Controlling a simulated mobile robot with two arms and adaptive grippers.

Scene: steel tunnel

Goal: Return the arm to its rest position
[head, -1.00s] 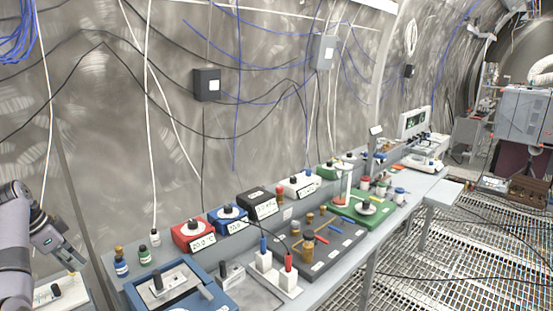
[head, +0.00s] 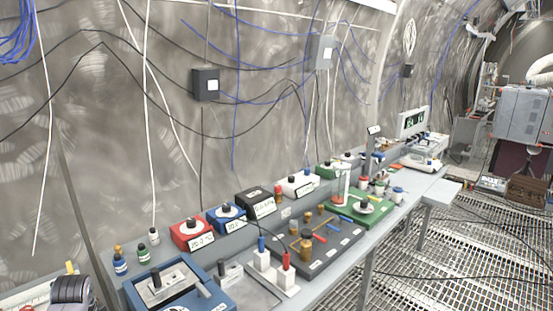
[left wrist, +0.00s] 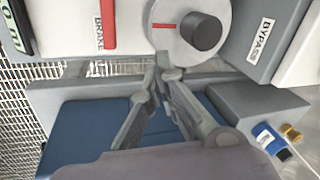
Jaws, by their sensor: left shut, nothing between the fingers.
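My left gripper (left wrist: 162,62) shows in the left wrist view with its two fingers converging and their tips together, with nothing between them. Behind the tips is a pale panel with a black knob (left wrist: 201,32) on a round disc. Whether the tips touch anything cannot be told. In the head view only a dark rounded part of my left arm (head: 72,291) shows at the bottom left corner, and the fingers are out of sight. My right gripper is in neither view.
A long grey bench carries a blue device (head: 185,285), a red box (head: 190,232), a black box (head: 256,203) and a green board (head: 340,208). In the left wrist view a red bar (left wrist: 108,22) and a blue bottle (left wrist: 268,138) are close by. Grated floor lies right.

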